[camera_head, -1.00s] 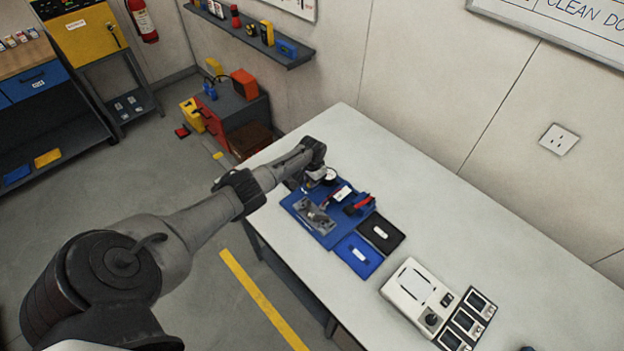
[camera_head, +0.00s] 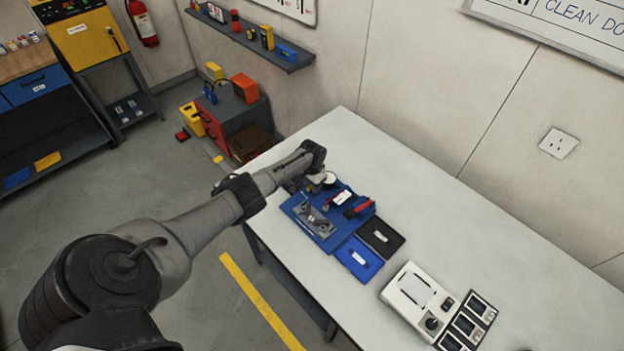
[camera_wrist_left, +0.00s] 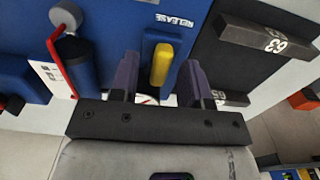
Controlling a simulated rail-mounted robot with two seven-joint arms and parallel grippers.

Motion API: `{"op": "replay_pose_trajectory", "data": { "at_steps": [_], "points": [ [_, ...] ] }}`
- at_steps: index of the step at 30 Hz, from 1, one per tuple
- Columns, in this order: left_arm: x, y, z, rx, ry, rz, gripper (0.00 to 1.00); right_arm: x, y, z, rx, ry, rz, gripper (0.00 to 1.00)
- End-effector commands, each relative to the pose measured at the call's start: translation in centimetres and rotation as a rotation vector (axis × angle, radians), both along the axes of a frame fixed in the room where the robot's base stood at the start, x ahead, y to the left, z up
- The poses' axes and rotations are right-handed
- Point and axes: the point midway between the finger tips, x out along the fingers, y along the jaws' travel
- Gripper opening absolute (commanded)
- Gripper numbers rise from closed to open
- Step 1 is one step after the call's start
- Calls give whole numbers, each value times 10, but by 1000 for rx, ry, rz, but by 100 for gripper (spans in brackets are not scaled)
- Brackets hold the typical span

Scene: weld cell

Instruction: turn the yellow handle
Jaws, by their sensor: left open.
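The yellow handle (camera_wrist_left: 161,64) shows in the left wrist view as a rounded upright bar on a dark blue mount, beside a label reading RELEASE on a blue plate (camera_wrist_left: 185,10). My left gripper (camera_wrist_left: 161,78) is open, with one dark finger on each side of the handle. Gaps show between the fingers and the handle; I cannot tell the depth between them. In the head view my left gripper (camera_head: 318,181) is over the far left part of the blue fixture (camera_head: 324,238) on the table, and the handle cannot be made out there. My right gripper is not in view.
A dark block with a white number (camera_wrist_left: 268,42) is right of the handle in the wrist view; a red lever with a grey knob (camera_wrist_left: 66,16) is left.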

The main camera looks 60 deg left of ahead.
Motion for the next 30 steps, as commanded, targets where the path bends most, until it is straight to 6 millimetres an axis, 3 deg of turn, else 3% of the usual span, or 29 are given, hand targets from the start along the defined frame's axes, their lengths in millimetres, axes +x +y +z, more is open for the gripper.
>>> {"op": "replay_pose_trajectory", "data": {
  "at_steps": [5,11,21,30],
  "points": [
    [0,1,21,1,-2,-1,43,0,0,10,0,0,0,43],
    [0,1,59,4,-2,-2,43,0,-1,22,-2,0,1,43],
    [0,1,115,2,-3,0,43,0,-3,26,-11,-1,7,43],
    [0,0,136,0,-1,0,43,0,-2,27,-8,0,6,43]
  ]
}}
